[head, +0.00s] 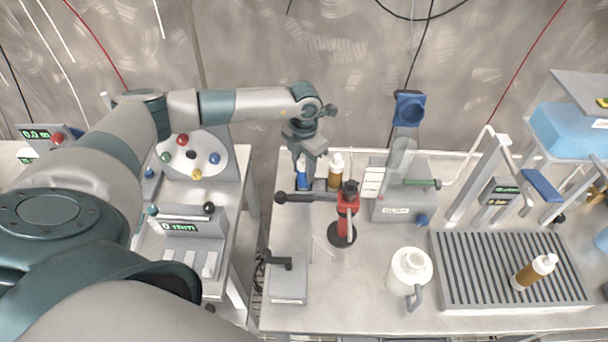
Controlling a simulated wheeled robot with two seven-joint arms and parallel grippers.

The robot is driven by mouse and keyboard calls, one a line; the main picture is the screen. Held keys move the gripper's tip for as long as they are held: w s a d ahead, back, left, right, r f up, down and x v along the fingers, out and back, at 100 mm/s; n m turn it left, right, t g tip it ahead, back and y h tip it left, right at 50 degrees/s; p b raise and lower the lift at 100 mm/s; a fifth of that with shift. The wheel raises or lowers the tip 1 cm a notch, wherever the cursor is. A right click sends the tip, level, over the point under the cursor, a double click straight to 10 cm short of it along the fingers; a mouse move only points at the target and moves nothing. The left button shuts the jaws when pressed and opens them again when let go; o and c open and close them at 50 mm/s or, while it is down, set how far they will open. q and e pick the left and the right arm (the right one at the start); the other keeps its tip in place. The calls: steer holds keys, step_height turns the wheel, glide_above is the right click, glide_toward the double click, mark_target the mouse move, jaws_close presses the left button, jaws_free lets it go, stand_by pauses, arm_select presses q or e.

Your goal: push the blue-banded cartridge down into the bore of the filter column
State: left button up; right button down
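My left gripper (309,172) points down over the left part of the bench, its fingers beside a small blue-and-white item (302,178). This blue item may be the blue-banded cartridge, but it is partly covered, and I cannot tell whether the fingers hold it or only overlap it. I cannot make out the finger gap. No bore shows clearly, so I cannot say for certain which thing is the filter column. A clear upright cylinder (403,155) stands by a grey box (398,205), right of the gripper. My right gripper is not in view.
A brown bottle (335,172) stands just right of the gripper. A red post (346,215) with a black lever is in front. A white jug (409,270) and a slatted tray (465,270) with a brown bottle (535,271) lie right. A button panel (195,158) is left.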

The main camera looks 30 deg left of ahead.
arm_select(q)
steer(key=c, duration=0.6)
steer(key=shift+c, duration=0.2)
steer(key=shift+w+r+b, duration=0.1)
steer(key=shift+r+b, duration=0.25)
steer(key=shift+r, duration=0.2)
step_height(320, 180, up, 8)
steer(key=b, duration=0.3)
steer(key=shift+f, duration=0.25)
steer(key=shift+r, duration=0.7)
steer(key=shift+r, duration=0.1)
